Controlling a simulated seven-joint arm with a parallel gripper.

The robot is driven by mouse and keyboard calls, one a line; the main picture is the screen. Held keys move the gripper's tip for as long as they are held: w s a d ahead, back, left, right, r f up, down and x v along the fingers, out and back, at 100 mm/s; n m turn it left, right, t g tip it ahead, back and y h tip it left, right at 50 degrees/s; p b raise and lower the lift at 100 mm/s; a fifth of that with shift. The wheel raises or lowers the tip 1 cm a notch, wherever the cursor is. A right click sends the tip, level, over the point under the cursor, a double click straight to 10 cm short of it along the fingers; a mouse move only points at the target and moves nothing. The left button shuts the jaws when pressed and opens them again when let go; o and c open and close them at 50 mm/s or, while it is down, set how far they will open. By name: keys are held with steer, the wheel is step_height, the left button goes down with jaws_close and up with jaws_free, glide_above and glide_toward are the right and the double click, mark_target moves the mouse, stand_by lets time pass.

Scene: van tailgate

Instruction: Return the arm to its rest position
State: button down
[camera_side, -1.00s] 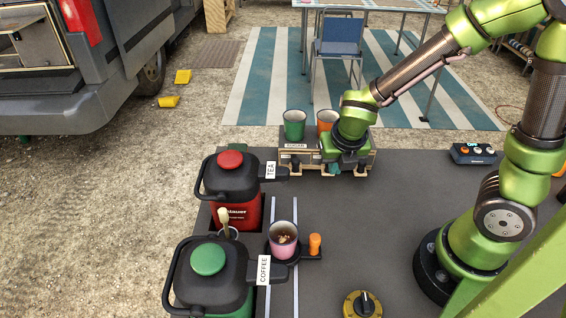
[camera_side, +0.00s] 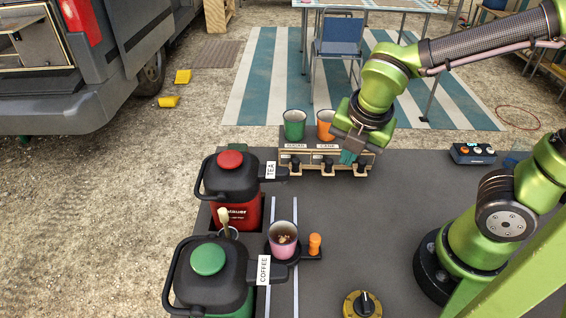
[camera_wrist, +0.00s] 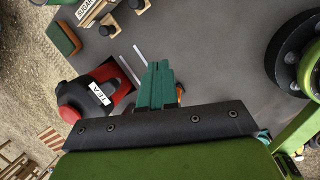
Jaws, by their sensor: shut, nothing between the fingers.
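My gripper (camera_side: 348,157) is in front of the right part of the dispenser rack (camera_side: 298,164), raised over the dark table (camera_side: 390,200). Its teal fingers are together with nothing between them. In the wrist view the closed fingers (camera_wrist: 157,84) point out over the table, with the red TEA flask (camera_wrist: 84,98) to their left. What is at the right end of the rack is partly hidden behind my gripper.
The red-lidded TEA flask (camera_side: 231,185) and green-lidded COFFEE flask (camera_side: 209,275) stand at the table's left. A button box (camera_side: 472,153) is at the right and a dial (camera_side: 362,304) in front. The middle of the table is clear.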

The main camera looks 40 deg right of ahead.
step_height(320, 180, up, 8)
steer(key=s+d+m+t+y, duration=0.1)
steer(key=m+t, duration=0.1)
steer(key=m, duration=1.1)
steer(key=s+d+m+t+y, duration=0.1)
steer(key=m+t+y, duration=0.1)
steer(key=m, duration=1.1)
steer(key=shift+s+d+y, duration=0.25)
steer(key=shift+d+y, duration=0.05)
steer(key=shift+f, duration=0.1)
